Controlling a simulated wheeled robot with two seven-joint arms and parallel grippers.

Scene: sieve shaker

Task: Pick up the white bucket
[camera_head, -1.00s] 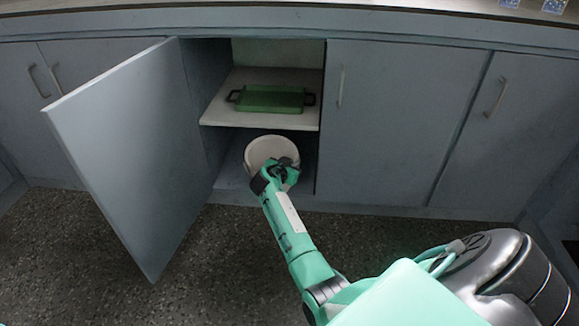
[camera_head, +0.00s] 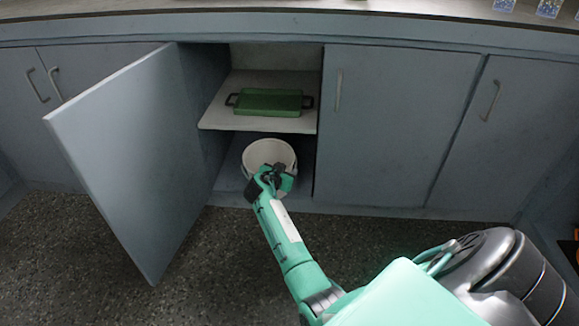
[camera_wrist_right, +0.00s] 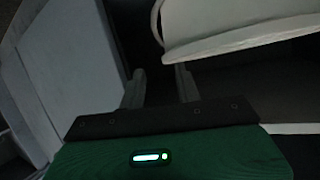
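The white bucket (camera_head: 256,151) stands on the floor of the open cabinet, below the shelf, with its round opening facing up. My right gripper (camera_head: 277,172) is at the bucket's front side and hides part of it. In the right wrist view the two fingers (camera_wrist_right: 161,84) are apart with a dark gap between them. A pale curved surface, likely the bucket (camera_wrist_right: 235,22), fills the upper right of that view, beyond the fingertips and not between them. Whether the gripper touches the bucket cannot be told. My left gripper is not in view.
A green tray (camera_head: 268,102) with dark handles lies on the cabinet shelf (camera_head: 225,118) above the bucket. The open cabinet door (camera_head: 130,165) swings out on the left. Closed doors (camera_head: 395,125) are on the right. The speckled floor in front is clear.

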